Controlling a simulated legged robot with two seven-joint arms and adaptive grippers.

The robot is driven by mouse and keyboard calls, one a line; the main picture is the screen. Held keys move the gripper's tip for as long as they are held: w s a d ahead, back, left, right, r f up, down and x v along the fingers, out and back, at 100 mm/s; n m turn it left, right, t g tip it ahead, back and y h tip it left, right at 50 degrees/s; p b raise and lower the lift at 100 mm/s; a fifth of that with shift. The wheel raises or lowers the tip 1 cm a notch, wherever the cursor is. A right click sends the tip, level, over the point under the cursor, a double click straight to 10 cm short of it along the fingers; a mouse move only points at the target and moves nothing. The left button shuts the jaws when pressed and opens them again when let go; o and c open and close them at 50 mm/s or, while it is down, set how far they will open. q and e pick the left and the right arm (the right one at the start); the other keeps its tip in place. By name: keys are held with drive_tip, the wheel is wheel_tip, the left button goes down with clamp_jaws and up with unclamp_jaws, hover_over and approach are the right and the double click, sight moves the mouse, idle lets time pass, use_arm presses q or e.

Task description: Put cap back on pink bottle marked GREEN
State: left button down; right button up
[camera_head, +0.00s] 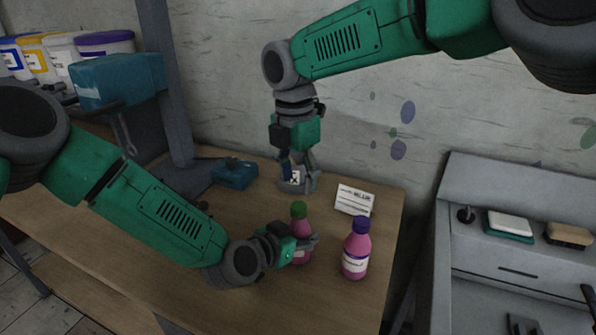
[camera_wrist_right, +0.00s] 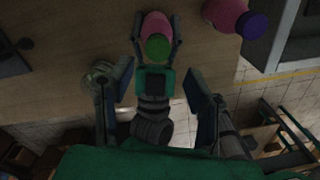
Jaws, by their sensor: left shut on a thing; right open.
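A pink bottle (camera_head: 301,253) with a green cap (camera_head: 299,208) on its top stands upright at the table's front right. My left gripper (camera_head: 306,243) is shut around this bottle's body from the left. In the right wrist view the pink bottle (camera_wrist_right: 154,24) and its green cap (camera_wrist_right: 157,48) show between the left gripper's fingers (camera_wrist_right: 155,38). My right gripper (camera_head: 298,188) points down behind and above the bottle, open and empty. Its fingers are wide apart in the wrist view (camera_wrist_right: 158,98). I cannot tell how tightly the cap sits.
A second pink bottle (camera_head: 355,262) with a purple cap stands to the right. A white sign card (camera_head: 354,199) stands behind it. A blue block-like device (camera_head: 234,174) sits further back left. Several tubs (camera_head: 104,43) are at the far left. A grey unit (camera_head: 500,260) is beyond the table's right edge.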

sight(298, 205)
drive_tip(key=n, duration=0.2)
drive_tip(key=r+n, duration=0.1)
drive_tip(key=n, duration=0.1)
drive_tip(key=shift+r+n+y, duration=0.15)
drive_tip(key=shift+n+y, duration=0.15)
drive_tip(key=shift+f, duration=4.05)
clamp_jaws()
